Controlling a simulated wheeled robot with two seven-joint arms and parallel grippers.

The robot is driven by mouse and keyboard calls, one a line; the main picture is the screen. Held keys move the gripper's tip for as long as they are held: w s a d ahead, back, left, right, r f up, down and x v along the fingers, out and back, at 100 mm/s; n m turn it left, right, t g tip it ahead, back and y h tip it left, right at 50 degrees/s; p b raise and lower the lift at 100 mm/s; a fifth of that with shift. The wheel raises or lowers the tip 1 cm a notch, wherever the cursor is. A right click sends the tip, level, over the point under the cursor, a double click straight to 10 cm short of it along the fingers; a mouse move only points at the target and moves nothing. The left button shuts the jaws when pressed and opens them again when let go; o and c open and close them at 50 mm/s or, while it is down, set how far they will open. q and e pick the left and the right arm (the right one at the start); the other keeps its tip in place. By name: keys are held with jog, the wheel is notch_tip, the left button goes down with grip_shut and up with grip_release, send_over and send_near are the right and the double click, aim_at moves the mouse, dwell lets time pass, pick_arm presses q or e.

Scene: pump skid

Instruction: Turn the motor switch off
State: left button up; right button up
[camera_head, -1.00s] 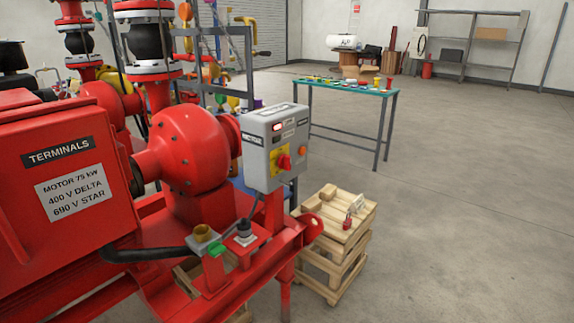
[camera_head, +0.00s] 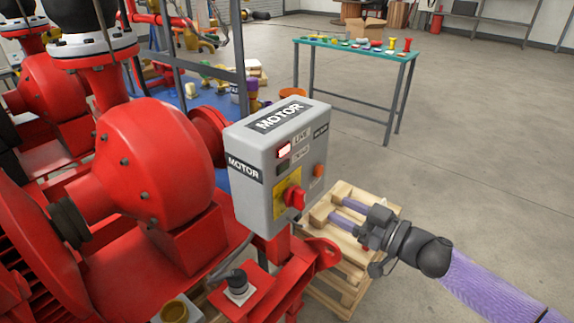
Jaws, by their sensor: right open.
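The motor switch is a red rotary knob (camera_head: 295,198) on a yellow plate (camera_head: 280,207), low on the front of the grey MOTOR box (camera_head: 250,200). The lamp (camera_head: 284,149) by the LIVE label glows pale. A darker window (camera_head: 283,167) sits below it, and an orange button (camera_head: 318,170) is at the right. My right gripper (camera_head: 335,209) is open and empty, its two purple fingers pointing left toward the box. In the picture it is right of the knob and apart from it, over the wooden crates. My left gripper is out of view.
Wooden crates (camera_head: 347,274) stand below my right gripper. The red pump casing (camera_head: 150,165) and skid frame fill the left side. A black-topped fitting (camera_head: 237,282) is below the box. A green-topped table (camera_head: 350,52) stands behind. Open floor lies to the right.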

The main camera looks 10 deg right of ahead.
aim_at(305, 193)
jog(key=x, duration=0.1)
jog(key=b+x, duration=0.1)
jog(key=x, duration=0.3)
jog(key=shift+s+a+r, duration=0.1)
jog(key=shift+s+a, duration=0.2)
jog(key=shift+s, duration=0.05)
jog(key=b+x, duration=0.1)
jog(key=x, duration=0.3)
jog(key=shift+w, duration=0.1)
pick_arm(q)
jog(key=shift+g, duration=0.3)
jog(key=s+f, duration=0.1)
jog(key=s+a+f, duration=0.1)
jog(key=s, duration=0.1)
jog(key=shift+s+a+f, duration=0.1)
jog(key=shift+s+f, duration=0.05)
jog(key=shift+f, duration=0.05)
pick_arm(e)
jog(key=shift+c, duration=0.3)
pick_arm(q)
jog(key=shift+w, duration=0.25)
pick_arm(e)
grip_shut()
